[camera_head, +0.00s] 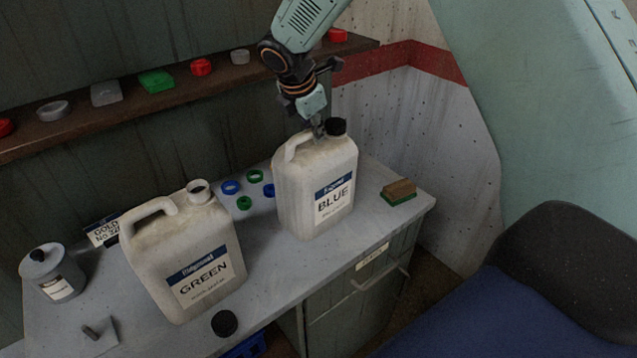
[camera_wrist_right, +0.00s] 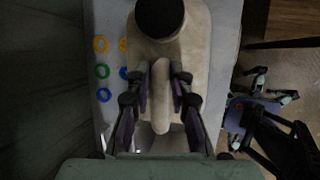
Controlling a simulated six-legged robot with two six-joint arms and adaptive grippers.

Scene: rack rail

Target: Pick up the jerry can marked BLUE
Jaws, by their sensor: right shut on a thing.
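The jerry can marked BLUE (camera_head: 315,190) stands upright on the grey counter, with its black cap on. My right gripper (camera_head: 318,130) comes down from above and is shut on the can's handle. In the right wrist view the gripper's fingers (camera_wrist_right: 160,105) lie on both sides of the handle, with the black cap (camera_wrist_right: 160,16) above it. The can's base appears to rest on the counter. The jerry can marked GREEN (camera_head: 190,255) stands to the left, with its mouth open. My left gripper does not show.
Coloured rings (camera_head: 231,187) lie behind the cans. A brush (camera_head: 398,192) lies right of the BLUE can, near the counter's edge. A black cap (camera_head: 224,323) lies in front of the GREEN can. A grey bottle (camera_head: 52,275) stands far left. A shelf (camera_head: 110,113) with small items runs behind.

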